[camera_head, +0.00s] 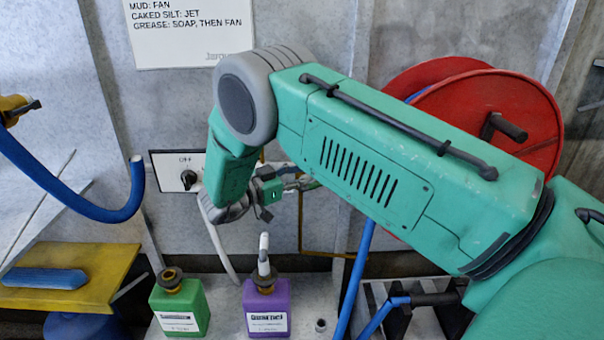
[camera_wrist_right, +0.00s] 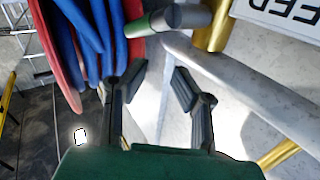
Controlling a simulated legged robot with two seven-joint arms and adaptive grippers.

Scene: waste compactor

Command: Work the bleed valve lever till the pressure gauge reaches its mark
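My right gripper (camera_head: 268,193) is in front of the wall, left of the red reel. In the right wrist view its two dark fingers (camera_wrist_right: 160,76) are spread apart with nothing between them. Beyond the fingertips, at the top, a lever-like bar (camera_wrist_right: 180,17) with a grey end and a green part runs beside a brass pipe (camera_wrist_right: 213,28). A sign (camera_wrist_right: 285,12) with upside-down letters reading "EED" is at the upper right. The bar appears apart from the fingers. No pressure gauge can be made out. My left gripper is out of view.
A red hose reel (camera_head: 505,105) stands behind my right arm. A green bottle (camera_head: 180,303) and a purple bottle (camera_head: 267,307) stand below the gripper. A blue hose (camera_head: 85,208) hangs at left. A grey pipe (camera_wrist_right: 235,90) crosses right of the fingers.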

